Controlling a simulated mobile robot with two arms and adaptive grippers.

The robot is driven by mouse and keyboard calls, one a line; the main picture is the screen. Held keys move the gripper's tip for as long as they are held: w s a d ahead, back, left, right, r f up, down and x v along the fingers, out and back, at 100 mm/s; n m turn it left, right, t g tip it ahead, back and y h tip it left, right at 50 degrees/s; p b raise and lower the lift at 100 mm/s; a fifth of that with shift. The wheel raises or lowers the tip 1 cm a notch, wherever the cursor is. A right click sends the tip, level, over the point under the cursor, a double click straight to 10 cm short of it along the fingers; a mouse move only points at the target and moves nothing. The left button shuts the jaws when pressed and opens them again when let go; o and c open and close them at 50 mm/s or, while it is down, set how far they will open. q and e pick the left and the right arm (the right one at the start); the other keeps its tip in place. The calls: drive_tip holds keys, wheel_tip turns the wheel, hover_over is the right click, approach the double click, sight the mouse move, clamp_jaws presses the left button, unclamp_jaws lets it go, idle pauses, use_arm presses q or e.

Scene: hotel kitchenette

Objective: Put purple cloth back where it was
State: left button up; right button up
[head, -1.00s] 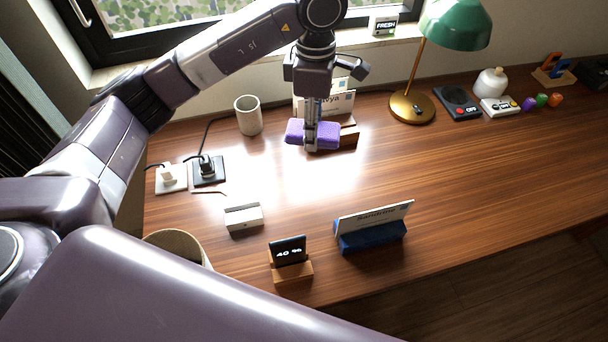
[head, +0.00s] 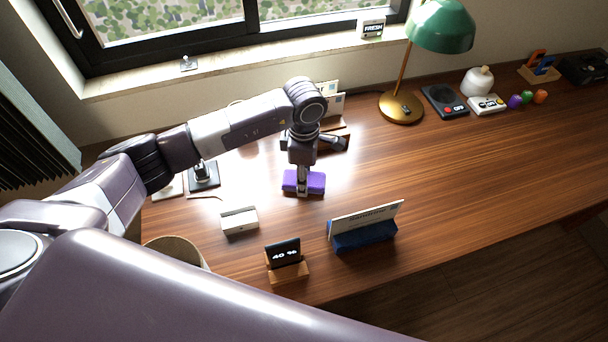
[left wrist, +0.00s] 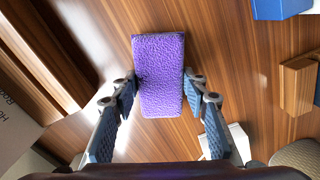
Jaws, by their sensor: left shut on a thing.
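The purple cloth (head: 317,184) is a small folded, fuzzy block near the left-middle of the wooden desk in the head view. My left gripper (head: 303,188) comes down on it from above and is shut on it. In the left wrist view the fingers grip the long sides of the purple cloth (left wrist: 162,92), with wood grain all round it. It is low over the desk; I cannot tell whether it touches the surface. My right gripper is not in view.
A white block (head: 239,220), a small "40 %" display on a wooden stand (head: 288,270) and a blue card holder (head: 362,236) stand nearer the front. Card stands behind are partly hidden by my arm. A green lamp (head: 440,27) stands behind right. The desk's right-middle is clear.

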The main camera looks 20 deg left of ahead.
use_arm(q)
drive_tip(key=shift+f+b, duration=0.2)
drive_tip(key=shift+b, duration=0.1)
drive_tip(key=o, duration=1.1)
drive_tip(key=shift+r, duration=0.1)
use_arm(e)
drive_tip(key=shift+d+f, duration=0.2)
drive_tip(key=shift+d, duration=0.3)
use_arm(q)
drive_tip(key=shift+r, duration=0.35)
drive_tip(key=shift+r+b, duration=0.9)
drive_tip(key=shift+r, duration=4.9)
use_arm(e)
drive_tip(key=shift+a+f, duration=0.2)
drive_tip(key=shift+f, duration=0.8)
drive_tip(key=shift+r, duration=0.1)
